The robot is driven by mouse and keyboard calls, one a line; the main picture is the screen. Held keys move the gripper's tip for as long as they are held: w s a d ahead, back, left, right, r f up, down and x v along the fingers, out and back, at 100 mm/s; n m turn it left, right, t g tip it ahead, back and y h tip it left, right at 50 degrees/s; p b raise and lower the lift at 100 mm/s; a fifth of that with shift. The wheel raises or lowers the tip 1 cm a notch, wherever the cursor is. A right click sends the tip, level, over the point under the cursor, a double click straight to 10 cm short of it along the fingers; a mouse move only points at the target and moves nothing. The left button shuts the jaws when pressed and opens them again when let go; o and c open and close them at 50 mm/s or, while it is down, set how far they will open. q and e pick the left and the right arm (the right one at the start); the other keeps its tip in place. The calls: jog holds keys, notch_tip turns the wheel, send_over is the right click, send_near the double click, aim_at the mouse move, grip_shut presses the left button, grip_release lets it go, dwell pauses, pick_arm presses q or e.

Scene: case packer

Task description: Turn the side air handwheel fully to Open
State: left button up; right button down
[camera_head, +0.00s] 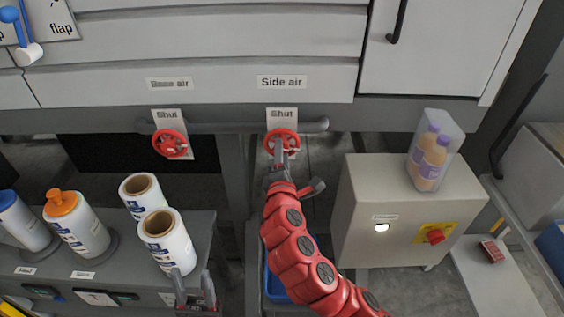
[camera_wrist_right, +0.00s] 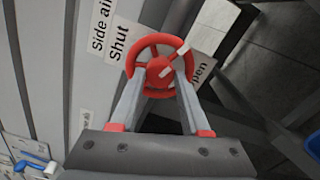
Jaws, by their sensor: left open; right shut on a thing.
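The red side air handwheel (camera_head: 282,142) sits on a grey pipe below the "Side air" label (camera_head: 282,82). A "Shut" plate (camera_head: 282,114) shows just above it. In the right wrist view the handwheel (camera_wrist_right: 158,62) has white marks near its hub and upper right rim. "Shut" reads to its upper left, and a partly covered "Open" to its right. My right gripper (camera_head: 282,158) is shut on the handwheel, with its fingers (camera_wrist_right: 159,88) at the wheel's two sides. My left gripper (camera_head: 194,288) is open and empty at the lower left, by the white rolls.
A second red handwheel (camera_head: 171,144) is under the "Base air" label (camera_head: 169,84). White label rolls (camera_head: 166,240) and an orange-capped bottle (camera_head: 76,225) stand on the left bench. A beige control box (camera_head: 372,213) with a red knob stands right of my right arm.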

jog(key=shift+f+m+b, duration=0.15)
jog(key=shift+m+b, duration=6.5)
jog(key=shift+m, duration=0.35)
jog(key=shift+c, duration=1.9)
grip_release()
jog(key=shift+s, duration=0.1)
